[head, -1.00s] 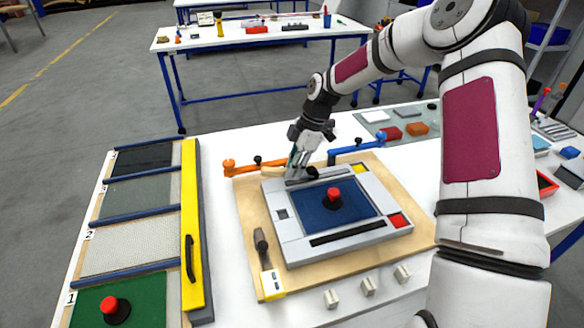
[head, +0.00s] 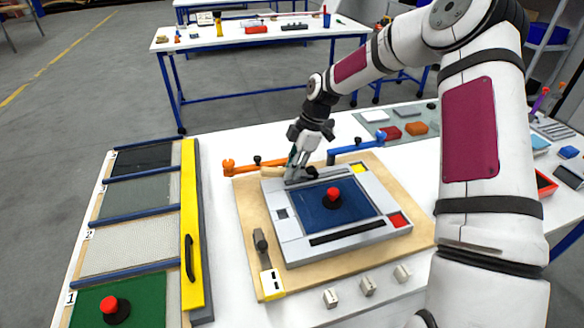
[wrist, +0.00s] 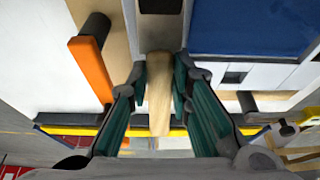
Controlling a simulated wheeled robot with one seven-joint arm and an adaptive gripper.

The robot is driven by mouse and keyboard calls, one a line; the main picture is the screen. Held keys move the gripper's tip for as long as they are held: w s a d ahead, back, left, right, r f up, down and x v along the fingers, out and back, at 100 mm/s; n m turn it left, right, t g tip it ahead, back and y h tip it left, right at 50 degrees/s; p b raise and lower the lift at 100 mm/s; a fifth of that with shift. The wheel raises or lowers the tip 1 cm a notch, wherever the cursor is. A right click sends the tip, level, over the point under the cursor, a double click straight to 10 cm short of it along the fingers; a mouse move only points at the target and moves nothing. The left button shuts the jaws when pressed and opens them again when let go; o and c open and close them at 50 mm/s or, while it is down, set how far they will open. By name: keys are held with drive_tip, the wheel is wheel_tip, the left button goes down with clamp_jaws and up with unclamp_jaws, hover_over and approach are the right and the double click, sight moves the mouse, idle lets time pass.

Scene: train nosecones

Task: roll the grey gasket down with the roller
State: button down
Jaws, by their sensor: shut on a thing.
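My gripper (head: 298,174) is shut on the wooden handle (wrist: 160,95) of the roller, between its green-lined fingers in the wrist view. The pale handle (head: 271,172) also pokes out left of the fingers in the head view. A dark piece (wrist: 160,6) shows beyond the handle at the top of the wrist view; I cannot tell if it is the roller's head. The gripper is low over the far left part of the light grey frame (head: 290,246). I cannot clearly pick out the grey gasket there, nor tell whether the roller touches it.
The frame lies on a wooden board (head: 250,205) with an orange clamp (head: 240,166) and a blue clamp (head: 350,152) behind it. A red-knobbed piece (head: 333,197) stands on the blue panel (head: 312,212). A rack with a yellow bar (head: 190,215) stands left. Small blocks (head: 367,287) lie in front.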

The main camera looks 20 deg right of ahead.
sight(311, 169)
drive_tip(key=shift+d, duration=0.55)
drive_tip(key=shift+d, duration=0.5)
drive_tip(key=shift+f, duration=0.1)
idle(1.0)
idle(0.5)
drive_tip(key=shift+d, duration=1.1)
idle(0.9)
drive_tip(key=shift+d, duration=1.05)
idle(0.4)
